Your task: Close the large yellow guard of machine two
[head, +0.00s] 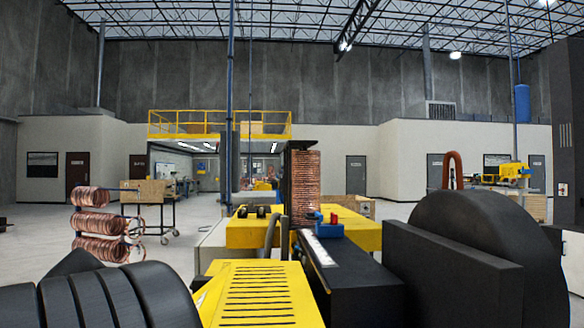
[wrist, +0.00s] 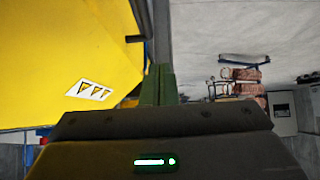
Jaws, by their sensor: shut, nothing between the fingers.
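In the wrist view, a large smooth yellow panel (wrist: 65,50) fills the upper left; it looks like the guard. It carries a white label with warning triangles (wrist: 89,90), and a dark fitting shows at its right edge. My gripper (wrist: 158,72) has its green fingers shut and empty. They show just right of the panel's edge, in front of a grey post (wrist: 157,30); I cannot tell whether they touch either. In the head view, yellow machinery (head: 355,233) stands ahead at the centre. My gripper is not discernible there, and I cannot tell how far the guard stands open.
Copper coils (head: 101,223) hang on a rack at the left, near a wheeled cart (head: 150,207). A tall copper stack (head: 303,180) stands behind the yellow machinery. Large black parts, seemingly mine, block the lower head view.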

